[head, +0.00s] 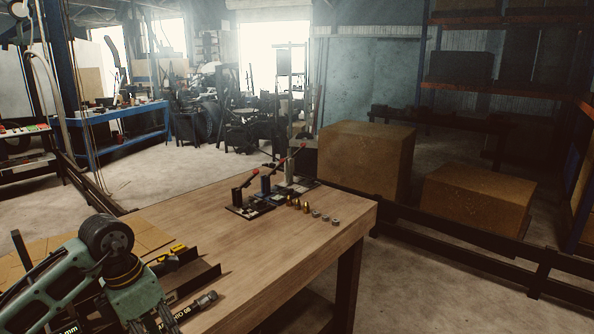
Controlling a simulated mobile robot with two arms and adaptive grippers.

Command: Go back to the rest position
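Red-tipped lever tools (270,183) stand on a dark plate at the table's far end, beside several small brass and grey fittings (319,214). The table's middle is clear. Big brown boxes (366,163) stand behind a dark low rail (470,238). A blue workbench (118,125) stands at back left.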

